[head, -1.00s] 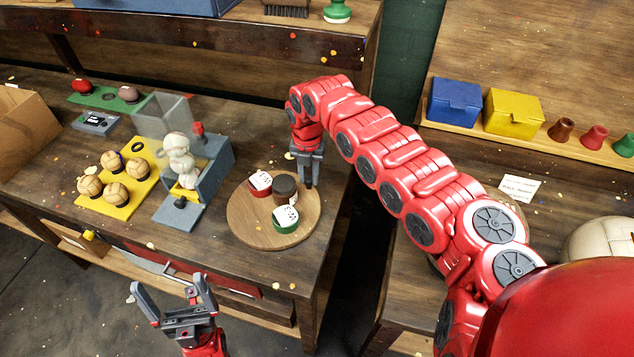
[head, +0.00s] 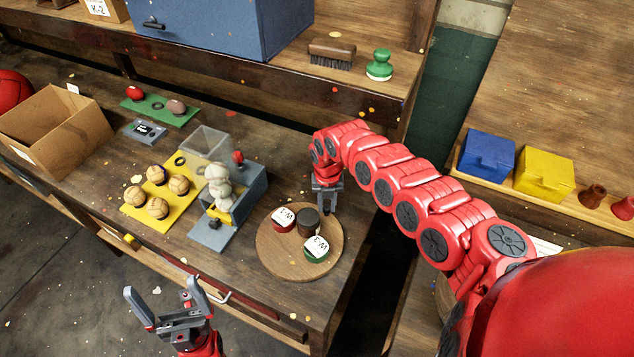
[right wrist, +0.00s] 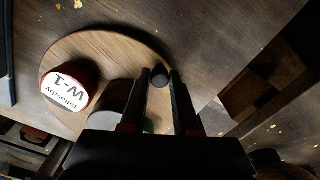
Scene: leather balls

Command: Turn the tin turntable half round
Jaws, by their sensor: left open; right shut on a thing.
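My right gripper (head: 327,208) points down at the disc's far right rim. In the right wrist view its fingers close on a small dark peg (right wrist: 159,75) at the rim of the turntable (right wrist: 110,42). My left gripper (head: 160,292) is open and empty, in front of the bench.
A cardboard box (head: 55,130) is at the far left. A shelf with a brush (head: 332,52) and green stamp (head: 380,66) runs behind.

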